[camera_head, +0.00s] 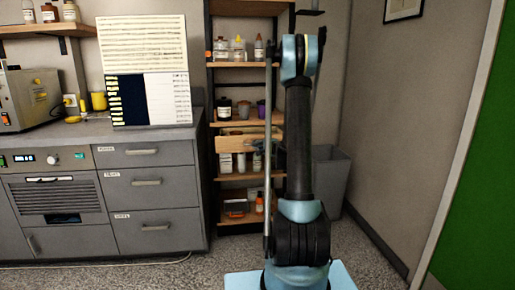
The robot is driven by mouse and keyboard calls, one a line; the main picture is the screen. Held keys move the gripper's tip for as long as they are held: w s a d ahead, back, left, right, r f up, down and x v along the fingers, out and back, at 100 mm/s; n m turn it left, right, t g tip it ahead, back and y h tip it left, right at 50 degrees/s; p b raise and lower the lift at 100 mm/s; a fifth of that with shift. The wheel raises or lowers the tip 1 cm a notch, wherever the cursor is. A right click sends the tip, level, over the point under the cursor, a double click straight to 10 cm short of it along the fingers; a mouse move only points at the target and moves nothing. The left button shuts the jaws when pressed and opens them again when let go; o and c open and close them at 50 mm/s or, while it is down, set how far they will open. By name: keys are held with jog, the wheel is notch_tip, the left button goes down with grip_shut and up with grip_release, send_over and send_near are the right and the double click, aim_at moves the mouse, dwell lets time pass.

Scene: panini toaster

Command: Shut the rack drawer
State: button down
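The rack (209,100) is a tall dark frame with wooden shelves, standing to the right of the grey cabinets. Its drawer (232,144) has a light wooden front at about mid-height and seems to stick out a little, though how far is hard to judge. My arm rises in front of the rack's right side and hides part of it. My gripper (259,146) is small in view at the drawer's right part, in front of or against it. I cannot tell whether it touches the drawer, and its fingers are too small and partly covered to read.
Bottles and jars (240,50) stand on the rack's shelves, above and below the drawer. Grey cabinets with drawers (150,183) and a counter are at left. A grey bin (330,177) stands behind my arm at right. The speckled floor (215,265) before the rack is clear.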

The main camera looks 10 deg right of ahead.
jog(key=w, duration=2)
jog(key=shift+w, duration=0.25)
jog(key=c, duration=1.6)
grip_release()
jog(key=shift+f, duration=0.15)
jog(key=shift+c, duration=0.2)
jog(key=shift+s, duration=0.1)
jog(key=v, duration=1.1)
jog(key=shift+s+d, duration=0.2)
jog(key=shift+s, duration=0.1)
